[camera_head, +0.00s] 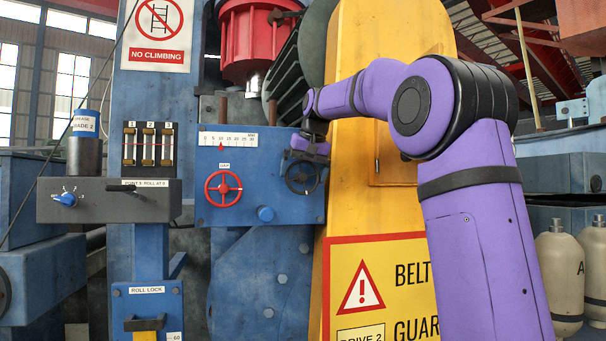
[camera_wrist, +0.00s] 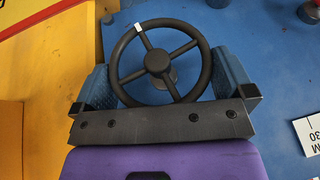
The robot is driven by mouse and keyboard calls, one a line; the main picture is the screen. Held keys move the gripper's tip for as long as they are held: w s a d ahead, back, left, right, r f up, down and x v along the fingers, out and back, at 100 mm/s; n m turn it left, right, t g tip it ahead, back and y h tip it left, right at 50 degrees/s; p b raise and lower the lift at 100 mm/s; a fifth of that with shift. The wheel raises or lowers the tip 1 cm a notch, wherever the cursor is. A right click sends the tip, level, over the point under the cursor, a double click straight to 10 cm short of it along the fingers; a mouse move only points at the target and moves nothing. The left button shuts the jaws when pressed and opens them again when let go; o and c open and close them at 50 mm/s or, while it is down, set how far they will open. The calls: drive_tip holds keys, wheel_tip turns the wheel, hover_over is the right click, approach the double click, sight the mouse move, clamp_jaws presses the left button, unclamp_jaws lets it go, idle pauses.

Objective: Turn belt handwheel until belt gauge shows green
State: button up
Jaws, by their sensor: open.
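A black handwheel (camera_head: 302,177) with spokes is mounted on the right of the blue panel; in the head view my gripper partly covers its upper part. In the wrist view the handwheel (camera_wrist: 160,62) shows almost whole, with a white mark on its rim at the upper left. My gripper (camera_head: 308,150) is open at the wheel. In the wrist view its blue-padded fingers (camera_wrist: 162,80) stand on either side of the rim; whether they touch it I cannot tell. I see no gauge labelled belt and no green reading.
A red handwheel (camera_head: 223,188) marked GAP sits left on the same panel, below a scale (camera_head: 228,140) with a red pointer. The yellow belt guard (camera_head: 385,210) stands close on the right.

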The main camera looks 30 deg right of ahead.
drive_tip(key=shift+f, duration=0.1)
drive_tip(key=c, duration=0.5)
drive_tip(key=y, duration=0.1)
drive_tip(key=t+y, duration=0.1)
drive_tip(key=y, duration=0.1)
drive_tip(key=shift+s+d+f+m, duration=0.1)
drive_tip(key=shift+d+m, duration=0.15)
drive_tip(key=shift+m, duration=0.15)
drive_tip(key=t+y, duration=0.1)
drive_tip(key=y, duration=0.1)
drive_tip(key=m+t+y, duration=0.1)
drive_tip(key=y, duration=0.1)
drive_tip(key=shift+d+f+t+y, duration=0.15)
drive_tip(key=shift+f+t+y, duration=0.05)
drive_tip(key=shift+t+y, duration=0.2)
idle(0.3)
